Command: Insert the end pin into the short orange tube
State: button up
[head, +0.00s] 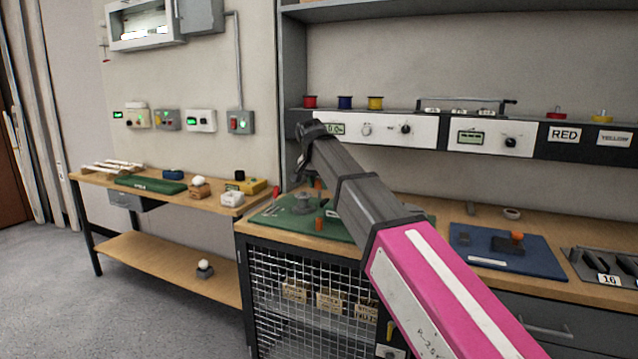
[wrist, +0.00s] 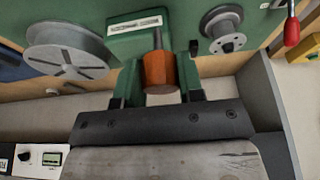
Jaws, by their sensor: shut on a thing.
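In the wrist view my gripper (wrist: 162,88) has its two dark green and black fingers on either side of an orange cylinder (wrist: 160,74). My gripper is shut on this orange piece. A thin dark grey pin (wrist: 158,38) extends from its far end toward the green board (wrist: 185,22). I cannot tell whether the pin's tip is inside or touching anything. In the head view a short orange cylinder (head: 319,223) stands on the green board near its front edge. My arm hides part of the board, and my fingertips are not clear there.
A large grey round piece (wrist: 68,52) and a smaller grey flanged one (wrist: 223,30) flank the gripper. A red-handled lever (wrist: 291,30) is at far right. A blue mat (head: 475,258) lies right on the bench. A wooden side table (head: 160,186) stands left.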

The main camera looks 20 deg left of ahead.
jog(key=shift+f, duration=0.1)
send_over(320, 219)
jog(key=s, duration=0.1)
jog(key=shift+f, duration=2.9)
jog(key=shift+f, duration=2.15)
jog(key=o, duration=1.1)
jog(key=shift+r, duration=2.55)
